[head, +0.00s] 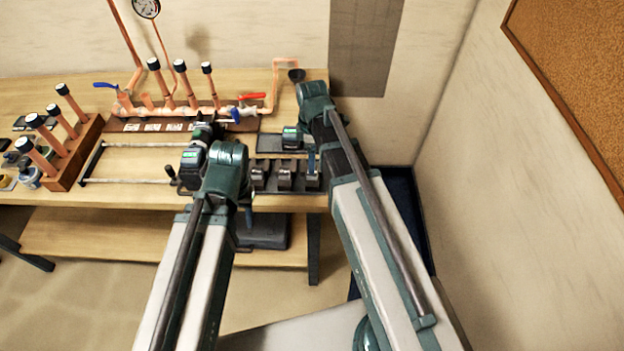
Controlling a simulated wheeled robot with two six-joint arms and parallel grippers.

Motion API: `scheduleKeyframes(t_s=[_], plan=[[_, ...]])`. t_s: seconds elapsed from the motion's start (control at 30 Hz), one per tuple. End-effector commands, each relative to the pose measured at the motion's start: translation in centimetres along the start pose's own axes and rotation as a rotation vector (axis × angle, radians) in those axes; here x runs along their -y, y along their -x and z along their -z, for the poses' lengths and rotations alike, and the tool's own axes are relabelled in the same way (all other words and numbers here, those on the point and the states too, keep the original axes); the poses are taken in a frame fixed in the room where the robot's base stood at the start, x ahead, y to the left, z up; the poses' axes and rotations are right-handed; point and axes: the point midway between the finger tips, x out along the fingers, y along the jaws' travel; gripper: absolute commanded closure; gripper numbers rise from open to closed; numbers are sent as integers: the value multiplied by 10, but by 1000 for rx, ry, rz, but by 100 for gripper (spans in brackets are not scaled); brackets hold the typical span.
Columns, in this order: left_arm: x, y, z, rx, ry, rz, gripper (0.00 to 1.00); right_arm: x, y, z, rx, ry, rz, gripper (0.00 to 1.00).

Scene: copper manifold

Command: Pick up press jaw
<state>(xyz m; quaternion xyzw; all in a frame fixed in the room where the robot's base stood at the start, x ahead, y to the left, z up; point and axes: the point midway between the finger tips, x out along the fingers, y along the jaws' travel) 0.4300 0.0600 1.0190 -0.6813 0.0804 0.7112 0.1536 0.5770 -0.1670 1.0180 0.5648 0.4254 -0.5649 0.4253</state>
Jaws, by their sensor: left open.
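Press jaws sit in a row in a dark rack at the table's front right: a left one (257,176), a middle one (284,177) and a right one (312,178). They are grey metal blocks, and my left arm stands close to the left one. My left gripper (206,131) is open over the table, left of and behind the jaws, with its fingers small and dark in the picture. My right gripper (293,138) is behind the rack, near a dark tray; its fingers do not show clearly. I cannot tell which jaw is meant.
A copper manifold (185,107) with upright capped pipes and red and blue valve handles stands at the back. A wooden block with copper pipes (88,145) is at the left. Thin rails (128,181) lie on the wooden table. A wall is close on the right.

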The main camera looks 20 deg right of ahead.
Motion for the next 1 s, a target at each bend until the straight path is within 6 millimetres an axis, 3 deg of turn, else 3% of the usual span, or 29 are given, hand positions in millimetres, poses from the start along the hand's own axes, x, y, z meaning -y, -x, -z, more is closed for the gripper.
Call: scheduleKeyframes(t_s=[0.17,0.53,0.87,1.0], plan=[[-1,-6,0,0,0,0,50,2,-6,0,0,0,0,25],[-5,-49,3,0,2,0,50,8,-49,0,0,0,0,25],[-5,-50,3,0,2,0,50,8,-51,0,0,0,0,25],[-5,-50,3,0,2,0,50,8,-51,0,0,0,0,50]])
